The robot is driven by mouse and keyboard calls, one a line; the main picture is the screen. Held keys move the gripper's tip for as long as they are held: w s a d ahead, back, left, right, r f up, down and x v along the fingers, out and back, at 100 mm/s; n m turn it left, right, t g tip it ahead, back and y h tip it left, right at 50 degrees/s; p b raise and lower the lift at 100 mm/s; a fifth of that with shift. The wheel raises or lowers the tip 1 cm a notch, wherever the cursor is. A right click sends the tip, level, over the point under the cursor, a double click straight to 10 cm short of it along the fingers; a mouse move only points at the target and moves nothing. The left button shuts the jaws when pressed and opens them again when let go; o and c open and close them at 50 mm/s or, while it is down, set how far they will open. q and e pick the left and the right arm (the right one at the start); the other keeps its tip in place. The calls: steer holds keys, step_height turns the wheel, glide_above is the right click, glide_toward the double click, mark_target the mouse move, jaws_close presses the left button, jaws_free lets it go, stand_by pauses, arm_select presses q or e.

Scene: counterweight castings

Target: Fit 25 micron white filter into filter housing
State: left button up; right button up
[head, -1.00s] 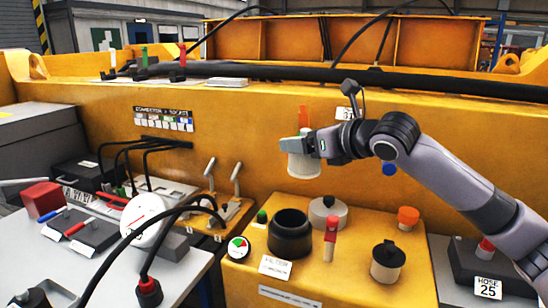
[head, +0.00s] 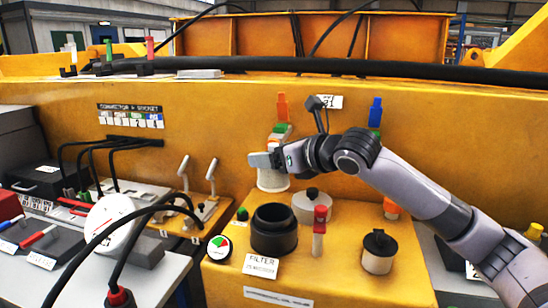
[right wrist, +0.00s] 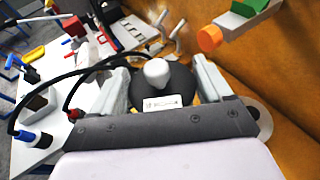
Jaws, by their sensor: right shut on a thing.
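A white cylindrical filter (head: 272,181) hangs upright in my right gripper (head: 272,160), which is shut on it. In the right wrist view a pale knob (right wrist: 157,72) on a dark round top with a small white label shows between the fingers of my right gripper (right wrist: 160,85). The label's print is too small to read. The black open-topped filter housing (head: 273,242) stands on the yellow block, below the held filter and apart from it. A white "FILTER" card (head: 261,266) leans in front of the housing. My left gripper is not in view.
A grey-white lidded canister (head: 317,207) stands close behind the housing. A red-topped post (head: 319,240), a black-capped canister (head: 379,255) and a round gauge (head: 219,248) are nearby. Black cables arch at the left. The yellow wall (head: 220,130) rises behind.

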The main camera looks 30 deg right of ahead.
mark_target(275, 179)
steer(key=shift+r+p, duration=0.2)
steer(key=shift+p, duration=0.3)
steer(key=shift+f, duration=0.35)
steer(key=shift+f+b, duration=1.4)
steer(key=shift+f, duration=1.3)
steer(key=shift+r, duration=0.1)
steer(key=shift+p, duration=0.35)
steer(key=shift+p, duration=0.45)
steer(key=shift+p, duration=0.35)
